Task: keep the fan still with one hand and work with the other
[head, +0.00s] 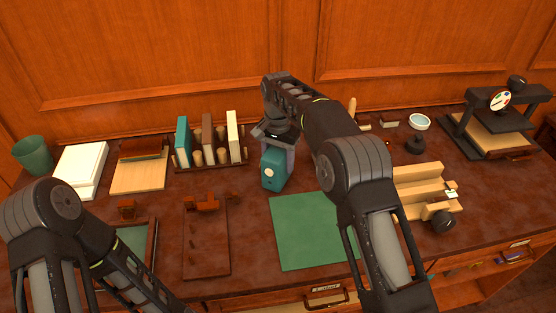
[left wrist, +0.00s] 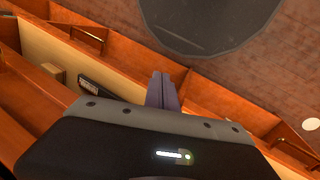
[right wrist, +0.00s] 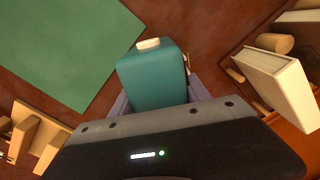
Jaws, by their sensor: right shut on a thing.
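A teal block-shaped container (head: 273,170) with a white round cap stands near the middle of the desk. It also shows in the right wrist view (right wrist: 155,80). My right gripper (head: 280,140) reaches down from above and is shut on its body; the fingers lie on both sides of it in the right wrist view. My left gripper (left wrist: 163,90) is shut and empty, low at the desk's front by the drawers; in the head view its fingers are out of frame. I cannot make out a thing that is clearly a fan.
A green mat (head: 310,235) lies clear in front. Left are a wooden jig board (head: 205,255), a book rack (head: 210,168), a white stack (head: 80,165) and a green cup (head: 33,153).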

